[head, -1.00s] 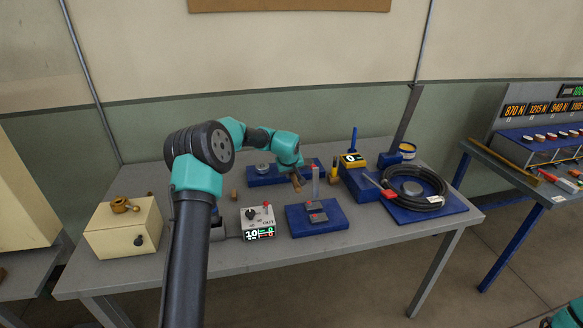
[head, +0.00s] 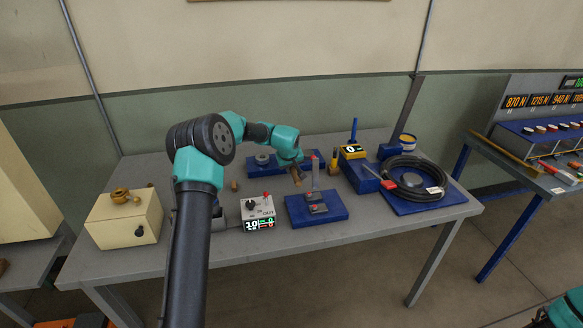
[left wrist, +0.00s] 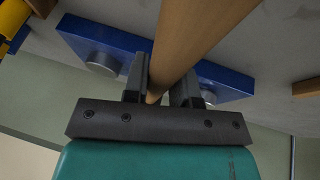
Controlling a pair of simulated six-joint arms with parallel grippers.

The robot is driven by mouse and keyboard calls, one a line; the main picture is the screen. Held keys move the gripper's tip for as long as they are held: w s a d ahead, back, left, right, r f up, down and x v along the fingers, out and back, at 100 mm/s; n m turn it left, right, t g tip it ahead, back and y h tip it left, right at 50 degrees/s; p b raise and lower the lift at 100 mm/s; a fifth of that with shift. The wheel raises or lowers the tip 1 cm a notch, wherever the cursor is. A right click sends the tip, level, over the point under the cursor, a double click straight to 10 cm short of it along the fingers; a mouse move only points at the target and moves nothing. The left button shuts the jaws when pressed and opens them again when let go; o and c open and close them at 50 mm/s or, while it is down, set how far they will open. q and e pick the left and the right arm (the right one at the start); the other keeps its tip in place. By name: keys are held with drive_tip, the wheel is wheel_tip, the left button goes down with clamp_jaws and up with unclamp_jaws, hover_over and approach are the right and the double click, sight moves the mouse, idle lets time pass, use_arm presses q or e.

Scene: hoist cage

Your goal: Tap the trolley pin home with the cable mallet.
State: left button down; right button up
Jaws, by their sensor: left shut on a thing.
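My left gripper (head: 297,167) is shut on a round wooden handle (left wrist: 195,40), which I take to be the mallet's; its short brown end (head: 297,178) shows below the jaws in the head view. The mallet's head cannot be made out. Just right of the gripper a thin grey upright (head: 315,175) with a red top stands behind a blue plate (head: 335,213). Dark grey blocks with red marks (head: 318,209) sit on that plate. I cannot tell which part is the trolley pin. My right gripper is not in view.
A blue base with grey discs (head: 262,159) lies behind the gripper. A meter box (head: 258,213), a cream box (head: 122,220), a yellow-topped device (head: 353,151) and a coiled black cable (head: 413,178) stand around it. The front table strip is clear.

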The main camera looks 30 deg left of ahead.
use_arm(q)
drive_tip(key=shift+r, duration=0.1)
idle(0.3)
drive_tip(key=shift+r, duration=2.05)
wheel_tip(320, 180, down, 5)
drive_tip(key=shift+f, duration=0.2)
drive_tip(key=shift+r, duration=3.2)
